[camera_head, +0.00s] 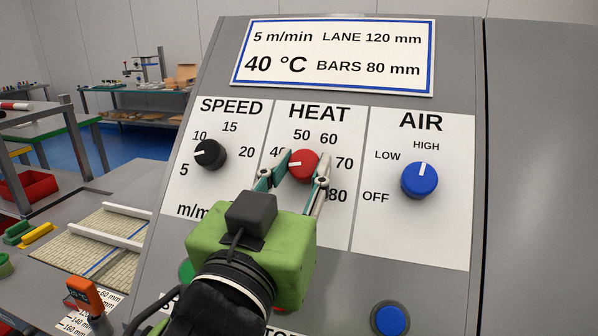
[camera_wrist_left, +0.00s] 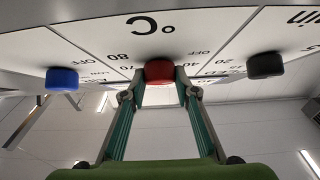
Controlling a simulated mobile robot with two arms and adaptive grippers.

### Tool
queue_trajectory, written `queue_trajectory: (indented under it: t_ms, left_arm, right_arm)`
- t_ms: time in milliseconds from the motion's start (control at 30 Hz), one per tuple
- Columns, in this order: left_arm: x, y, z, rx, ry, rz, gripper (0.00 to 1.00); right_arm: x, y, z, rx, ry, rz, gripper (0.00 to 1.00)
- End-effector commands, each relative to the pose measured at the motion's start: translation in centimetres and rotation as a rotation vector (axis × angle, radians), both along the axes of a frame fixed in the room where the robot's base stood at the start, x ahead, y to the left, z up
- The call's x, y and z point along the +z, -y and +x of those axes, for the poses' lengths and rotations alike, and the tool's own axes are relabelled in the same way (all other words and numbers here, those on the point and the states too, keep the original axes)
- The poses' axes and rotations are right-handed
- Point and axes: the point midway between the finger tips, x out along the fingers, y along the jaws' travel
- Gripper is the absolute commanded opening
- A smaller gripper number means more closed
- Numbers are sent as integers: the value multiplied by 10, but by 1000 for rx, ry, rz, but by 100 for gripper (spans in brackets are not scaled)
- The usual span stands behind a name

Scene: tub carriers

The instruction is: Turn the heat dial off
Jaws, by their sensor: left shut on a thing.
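The red heat dial (camera_head: 303,166) is in the middle of the control panel under the word HEAT. Its white mark points left, towards the 40, which is partly covered by a fingertip. My left gripper (camera_head: 295,170) is shut on the dial, with one finger on each side. In the left wrist view the picture is upside down, and the red dial (camera_wrist_left: 158,72) sits between the two fingertips (camera_wrist_left: 158,88). The OFF label of the heat scale is hidden behind my gripper in the head view but shows in the wrist view. My right gripper is not in view.
The black speed dial (camera_head: 210,155) is left of the heat dial and the blue air dial (camera_head: 419,180) is right. A sign (camera_head: 335,55) above reads 40 °C. A blue button (camera_head: 389,319) is low on the panel; a green one is partly hidden by my arm.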

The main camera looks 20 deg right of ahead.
Motion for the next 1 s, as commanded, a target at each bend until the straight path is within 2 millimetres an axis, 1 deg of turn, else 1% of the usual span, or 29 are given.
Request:
queue_trajectory:
  t_ms: [333,767,800,833,867,1000]
  left_arm:
    - [0,1,0,71,-42,-62,7]
    - [0,1,0,78,-46,-69,7]
    - [0,1,0,77,-46,-69,33]
    - [0,1,0,77,-46,-69,41]
    - [0,1,0,77,-46,-69,45]
    - [0,1,0,77,-45,-68,45]
  right_arm:
    - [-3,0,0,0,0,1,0]
    - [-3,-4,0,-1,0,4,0]
    - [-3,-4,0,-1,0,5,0]
    - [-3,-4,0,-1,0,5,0]
    - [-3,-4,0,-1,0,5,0]
    - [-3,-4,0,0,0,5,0]
